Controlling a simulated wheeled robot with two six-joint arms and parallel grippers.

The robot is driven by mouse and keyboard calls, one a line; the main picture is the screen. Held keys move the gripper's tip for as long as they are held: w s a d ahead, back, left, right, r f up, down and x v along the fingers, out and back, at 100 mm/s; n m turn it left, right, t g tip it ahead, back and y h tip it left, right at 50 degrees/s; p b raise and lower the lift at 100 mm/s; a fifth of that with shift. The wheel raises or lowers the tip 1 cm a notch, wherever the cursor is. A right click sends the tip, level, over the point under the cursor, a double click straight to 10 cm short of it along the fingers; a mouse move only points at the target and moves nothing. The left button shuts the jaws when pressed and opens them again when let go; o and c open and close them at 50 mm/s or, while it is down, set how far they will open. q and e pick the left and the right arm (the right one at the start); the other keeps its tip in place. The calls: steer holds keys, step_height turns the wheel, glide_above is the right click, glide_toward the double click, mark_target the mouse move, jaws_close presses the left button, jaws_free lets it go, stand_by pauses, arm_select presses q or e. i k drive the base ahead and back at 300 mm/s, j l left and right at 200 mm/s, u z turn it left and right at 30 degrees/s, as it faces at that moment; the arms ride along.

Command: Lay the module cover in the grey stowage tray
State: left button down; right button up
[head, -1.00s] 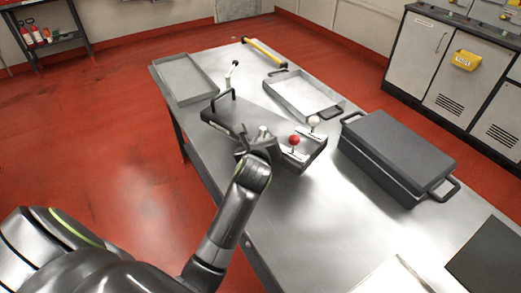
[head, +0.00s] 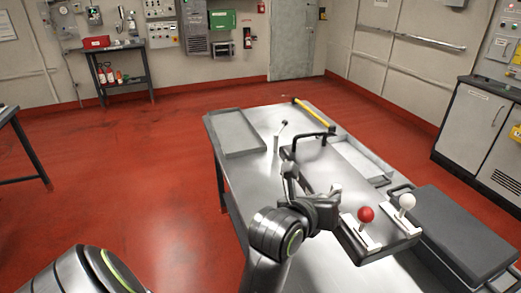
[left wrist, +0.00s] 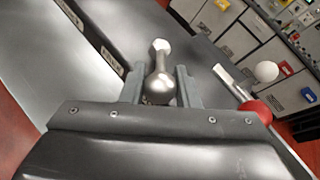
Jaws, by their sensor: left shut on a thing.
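A dark grey slab (head: 329,184), which I take for the module with its cover, lies lengthwise over the table. It has a black handle at its far end. My left gripper (head: 290,182) is at its left side. In the left wrist view the fingers (left wrist: 160,88) are shut on a silver, knob-ended handle (left wrist: 160,55). I cannot tell whether the slab is lifted, or where the cover's edge runs. The grey stowage tray (head: 257,151) stands empty at the table's far left corner. My right gripper is not in view.
Red-ball (head: 366,214) and white-ball (head: 407,201) levers stand on the slab's near end. A second tray (head: 377,163) is partly hidden behind the slab. A dark case (head: 465,228) is at the right. A yellow bar (head: 316,114) lies along the far edge.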

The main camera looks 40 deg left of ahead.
mark_target(233, 131)
steer(key=i+j+z, duration=0.15)
steer(key=j, duration=0.7)
steer(key=j+z, duration=0.2)
steer(key=j, duration=0.65)
steer(key=j+z, duration=0.15)
steer(key=j, duration=0.7)
steer(key=k+j+z, duration=0.2)
steer(key=j, duration=0.65)
steer(key=j+z, duration=0.15)
steer(key=j, duration=0.75)
